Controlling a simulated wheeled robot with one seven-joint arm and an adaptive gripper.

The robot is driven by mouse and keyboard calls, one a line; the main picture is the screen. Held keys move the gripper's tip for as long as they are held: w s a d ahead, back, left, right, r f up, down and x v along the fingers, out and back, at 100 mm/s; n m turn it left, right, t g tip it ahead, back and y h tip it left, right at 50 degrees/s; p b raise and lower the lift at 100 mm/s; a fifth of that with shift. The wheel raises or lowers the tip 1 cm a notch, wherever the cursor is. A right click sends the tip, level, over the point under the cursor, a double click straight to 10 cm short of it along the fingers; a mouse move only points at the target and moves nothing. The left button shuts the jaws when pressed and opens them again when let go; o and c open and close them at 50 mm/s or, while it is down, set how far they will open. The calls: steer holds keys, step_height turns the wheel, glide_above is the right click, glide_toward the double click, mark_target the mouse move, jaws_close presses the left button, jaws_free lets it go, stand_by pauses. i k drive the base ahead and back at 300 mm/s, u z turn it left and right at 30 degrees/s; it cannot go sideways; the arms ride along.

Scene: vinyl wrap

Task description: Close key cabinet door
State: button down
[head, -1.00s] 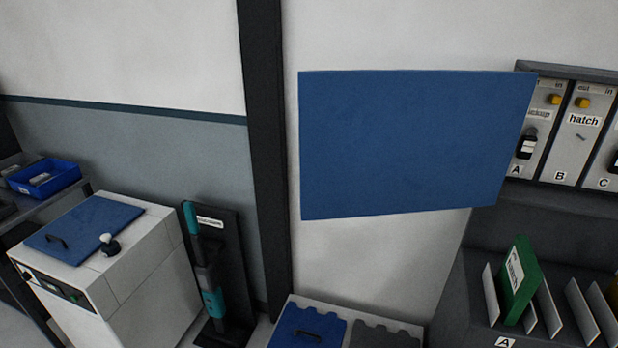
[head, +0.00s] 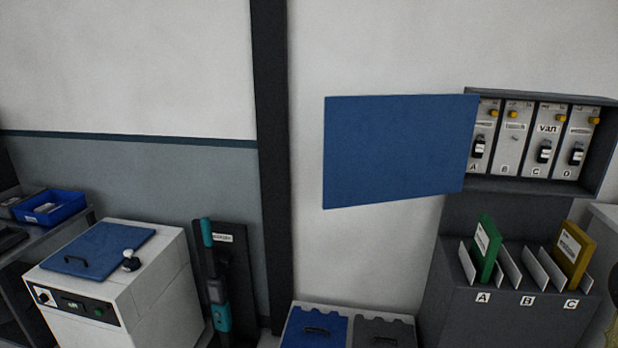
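The key cabinet (head: 606,152) is a dark grey box on the wall at the right in the head view. Its blue door (head: 395,150) stands wide open, swung out to the left of the box. Inside are several pale panels lettered A to D with yellow tabs. Keys with dark fobs hang on some of them, and one panel is labelled "van". My gripper is not clearly in view; a dark shape at the far right edge is too cut off to identify.
Below the cabinet, a dark rack (head: 520,315) holds a green folder (head: 485,248) and a yellow folder (head: 573,250). A white machine (head: 150,290) with a blue lid stands at the left, beside a blue tray (head: 50,208). A dark post (head: 270,150) runs up the wall.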

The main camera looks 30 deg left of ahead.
mark_target(377, 148)
steer(key=z, duration=0.95)
steer(key=i, duration=0.95)
steer(key=u, duration=2)
